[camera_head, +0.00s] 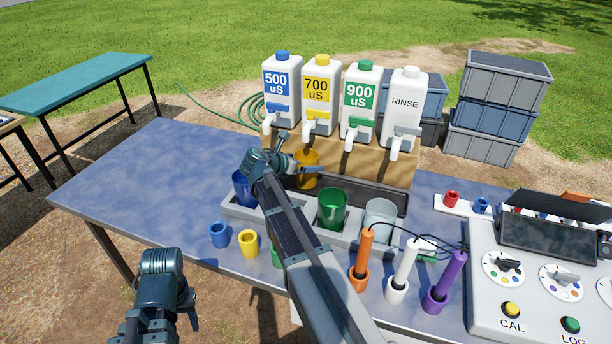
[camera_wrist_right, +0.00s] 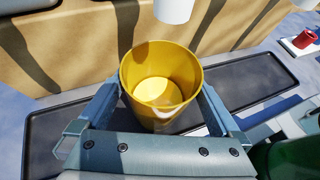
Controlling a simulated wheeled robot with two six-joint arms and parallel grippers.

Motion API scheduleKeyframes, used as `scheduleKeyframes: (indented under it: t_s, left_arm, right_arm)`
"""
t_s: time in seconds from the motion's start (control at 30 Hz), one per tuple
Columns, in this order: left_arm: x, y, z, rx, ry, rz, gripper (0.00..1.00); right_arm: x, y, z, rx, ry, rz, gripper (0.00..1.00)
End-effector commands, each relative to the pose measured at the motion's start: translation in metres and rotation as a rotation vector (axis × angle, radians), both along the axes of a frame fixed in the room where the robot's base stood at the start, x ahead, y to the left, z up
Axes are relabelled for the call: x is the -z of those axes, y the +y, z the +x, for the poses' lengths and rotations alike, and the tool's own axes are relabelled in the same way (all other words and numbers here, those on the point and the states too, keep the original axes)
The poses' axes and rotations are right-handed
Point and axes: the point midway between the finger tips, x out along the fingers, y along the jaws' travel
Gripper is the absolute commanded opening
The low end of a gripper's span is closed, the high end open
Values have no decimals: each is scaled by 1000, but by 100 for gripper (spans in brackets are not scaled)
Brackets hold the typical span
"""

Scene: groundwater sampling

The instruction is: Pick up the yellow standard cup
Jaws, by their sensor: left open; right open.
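The yellow standard cup (camera_head: 308,160) stands upright on the dark drip tray, below the spout of the 700 uS jug (camera_head: 318,95). In the right wrist view the yellow cup (camera_wrist_right: 162,105) sits between the two fingers of my right gripper (camera_wrist_right: 160,110), with its open top showing. My right gripper (camera_head: 302,170) is open around the cup, one finger on each side; contact is hard to tell. Its arm covers part of the rack in the head view. My left gripper (camera_head: 187,303) is low at the left, off the table and away from the cup.
A grey rack (camera_head: 268,219) holds blue (camera_head: 243,190), green (camera_head: 331,208) and clear (camera_head: 380,218) cups. White jugs stand behind on a wooden block (camera_head: 385,170). Probes in orange, white and purple and a meter console (camera_head: 535,285) are at right. The table's left part is clear.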

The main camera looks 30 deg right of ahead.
Motion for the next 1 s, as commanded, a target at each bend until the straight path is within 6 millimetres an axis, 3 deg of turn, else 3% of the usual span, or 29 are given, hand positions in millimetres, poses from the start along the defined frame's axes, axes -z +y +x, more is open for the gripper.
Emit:
scheduleKeyframes:
  t_s: [0.23,0.63,1.0]
  left_arm:
    - [2,0,0,0,0,0,50]
    - [2,0,0,0,0,0,50]
    - [-5,0,0,0,0,0,50]
  right_arm:
    - [2,-3,1,-1,0,0,100]
    - [1,-3,1,-1,0,0,30]
    - [-5,-3,1,-1,0,0,30]
